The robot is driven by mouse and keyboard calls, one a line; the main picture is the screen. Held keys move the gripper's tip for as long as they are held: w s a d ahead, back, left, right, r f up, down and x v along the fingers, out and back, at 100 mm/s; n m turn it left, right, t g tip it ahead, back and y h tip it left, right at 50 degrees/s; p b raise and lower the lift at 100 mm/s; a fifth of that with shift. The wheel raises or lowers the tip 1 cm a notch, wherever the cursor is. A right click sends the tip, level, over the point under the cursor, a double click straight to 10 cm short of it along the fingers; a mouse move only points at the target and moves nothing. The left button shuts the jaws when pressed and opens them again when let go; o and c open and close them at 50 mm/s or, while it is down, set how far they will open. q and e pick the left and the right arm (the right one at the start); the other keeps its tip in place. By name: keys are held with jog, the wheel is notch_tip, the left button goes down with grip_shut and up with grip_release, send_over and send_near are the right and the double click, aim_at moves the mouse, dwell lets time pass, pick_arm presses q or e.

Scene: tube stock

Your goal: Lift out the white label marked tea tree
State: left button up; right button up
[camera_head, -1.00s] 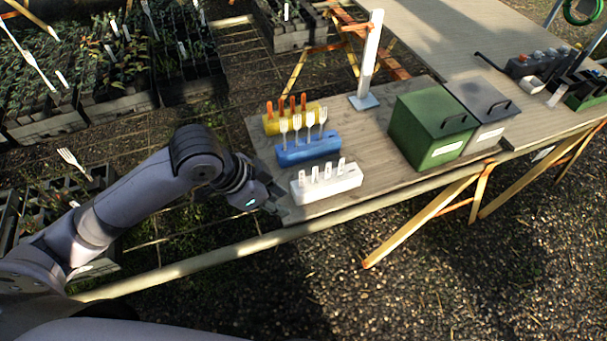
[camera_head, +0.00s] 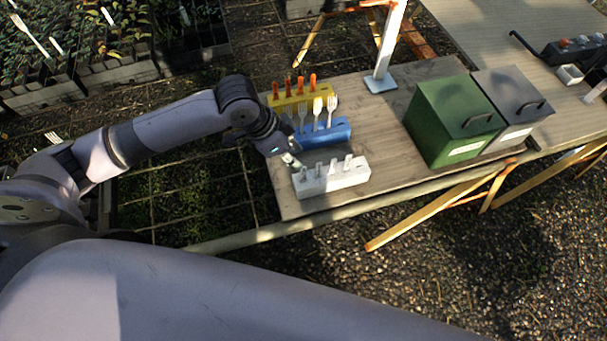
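A white block (camera_head: 350,179) stands at the front of the wooden bench, with several short white labels (camera_head: 333,166) upright in a row along its top. Any writing on the labels is too small to read, so I cannot tell which is marked tea tree. My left gripper (camera_head: 291,160) is at the left end of the white block, close to the leftmost label. Its fingers are small and partly dark, so I cannot tell whether they are open or touching a label. My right gripper is not in view.
A green lidded bin (camera_head: 436,128) and a grey one (camera_head: 520,110) stand to the right. A white post (camera_head: 390,45) rises behind.

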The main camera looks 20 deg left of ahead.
pick_arm(q)
jog(key=f, duration=0.1)
jog(key=p, duration=0.2)
send_over(303, 179)
notch_tip(303, 179, down, 5)
jog(key=shift+s+a+f, duration=0.1)
jog(key=shift+a+f, duration=0.05)
jog(key=shift+c, duration=1.1)
grip_shut()
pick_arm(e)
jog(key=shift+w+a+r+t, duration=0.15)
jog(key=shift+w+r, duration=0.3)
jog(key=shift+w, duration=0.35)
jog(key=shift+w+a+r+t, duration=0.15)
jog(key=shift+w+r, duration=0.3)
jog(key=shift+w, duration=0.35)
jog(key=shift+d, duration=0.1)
